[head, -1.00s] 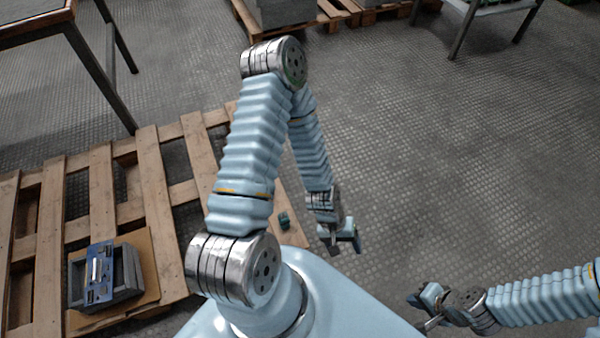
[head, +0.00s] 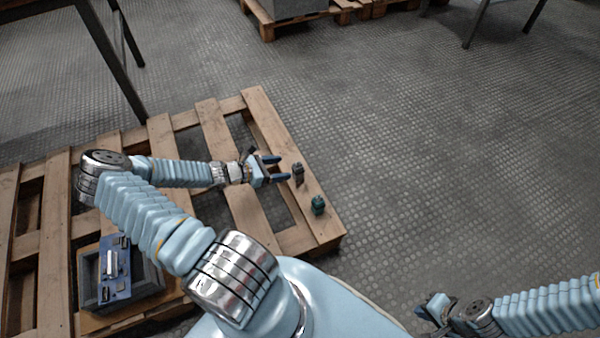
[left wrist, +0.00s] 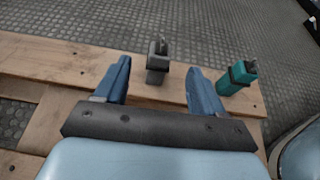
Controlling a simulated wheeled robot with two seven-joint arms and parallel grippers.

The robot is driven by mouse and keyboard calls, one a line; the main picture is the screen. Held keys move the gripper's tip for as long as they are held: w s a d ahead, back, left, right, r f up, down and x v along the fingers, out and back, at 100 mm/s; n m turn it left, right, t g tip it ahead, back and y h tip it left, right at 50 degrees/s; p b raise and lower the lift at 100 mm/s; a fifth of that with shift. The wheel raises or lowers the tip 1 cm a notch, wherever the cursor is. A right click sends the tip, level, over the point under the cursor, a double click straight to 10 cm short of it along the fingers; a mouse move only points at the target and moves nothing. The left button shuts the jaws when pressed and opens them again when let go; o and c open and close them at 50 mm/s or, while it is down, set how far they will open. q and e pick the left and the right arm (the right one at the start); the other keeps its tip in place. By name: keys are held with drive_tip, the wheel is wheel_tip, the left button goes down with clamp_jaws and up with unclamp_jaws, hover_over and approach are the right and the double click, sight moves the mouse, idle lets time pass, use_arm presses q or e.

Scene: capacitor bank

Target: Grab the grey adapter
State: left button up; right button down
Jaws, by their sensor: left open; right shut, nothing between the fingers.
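The grey adapter (head: 298,173) stands upright on the right-hand plank of the wooden pallet in the head view. In the left wrist view the grey adapter (left wrist: 157,62) shows just beyond the fingertips, roughly midway across the gap between them. My left gripper (head: 279,168) is open and empty, its blue fingers pointing at the adapter; they also show in the left wrist view (left wrist: 160,75). My right gripper (head: 432,306) is shut and empty, at the lower right, well away from the pallet.
A teal adapter (head: 318,205) stands on the same plank, nearer to me; in the left wrist view it (left wrist: 237,76) is just right of the right finger. A grey box with a blue panel (head: 118,265) sits on the pallet (head: 258,210) at lower left. Open floor lies right.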

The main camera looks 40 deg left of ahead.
sight(296, 166)
use_arm(q)
drive_tip(key=x, duration=0.4)
drive_tip(key=shift+w+d+f, duration=0.1)
drive_tip(key=shift+w+f, duration=0.05)
drive_tip(key=shift+w, duration=0.05)
drive_tip(key=b+x, duration=0.1)
drive_tip(key=x, duration=0.4)
drive_tip(key=shift+b, duration=0.3)
drive_tip(key=c, duration=1.1)
